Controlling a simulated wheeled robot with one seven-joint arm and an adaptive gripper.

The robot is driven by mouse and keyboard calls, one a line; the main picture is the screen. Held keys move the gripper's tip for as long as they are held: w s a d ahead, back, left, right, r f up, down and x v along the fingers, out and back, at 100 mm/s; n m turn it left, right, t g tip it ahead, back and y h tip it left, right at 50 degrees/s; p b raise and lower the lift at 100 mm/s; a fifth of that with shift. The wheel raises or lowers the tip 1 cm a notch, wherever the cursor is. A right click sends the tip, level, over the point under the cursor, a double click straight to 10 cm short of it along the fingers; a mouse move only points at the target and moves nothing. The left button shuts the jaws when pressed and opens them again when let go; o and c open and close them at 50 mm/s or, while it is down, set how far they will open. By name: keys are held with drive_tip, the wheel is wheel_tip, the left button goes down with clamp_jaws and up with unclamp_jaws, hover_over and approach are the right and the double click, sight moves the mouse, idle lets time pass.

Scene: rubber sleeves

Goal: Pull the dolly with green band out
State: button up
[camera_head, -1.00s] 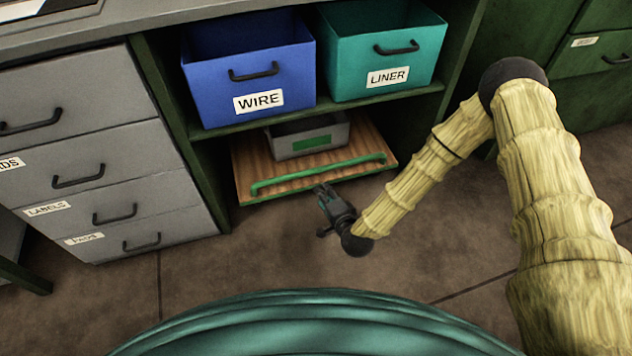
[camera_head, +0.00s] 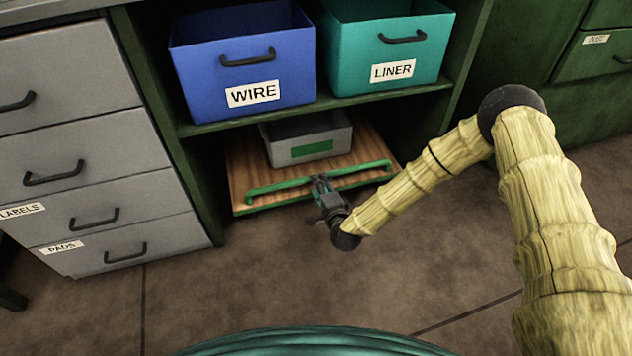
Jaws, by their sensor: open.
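The dolly (camera_head: 240,176) is a low wooden board under the shelf, with a green bar handle (camera_head: 280,186) along its front edge. A grey bin with a green band (camera_head: 310,148) stands on the board. My gripper (camera_head: 321,182) is open, with its fingers at the middle of the green bar. I cannot tell whether the fingers touch the bar or straddle it. The gripper hides a short piece of the bar. The dolly's wheels do not show.
A blue WIRE bin (camera_head: 245,78) and a teal LINER bin (camera_head: 391,60) stand on the green shelf (camera_head: 320,110) above. A grey drawer unit (camera_head: 90,150) is at the left. Green drawers (camera_head: 600,60) are at the right. The floor (camera_head: 250,280) before the dolly is clear.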

drive_tip(key=shift+b+x, duration=1)
drive_tip(key=shift+x, duration=1.55)
clamp_jaws()
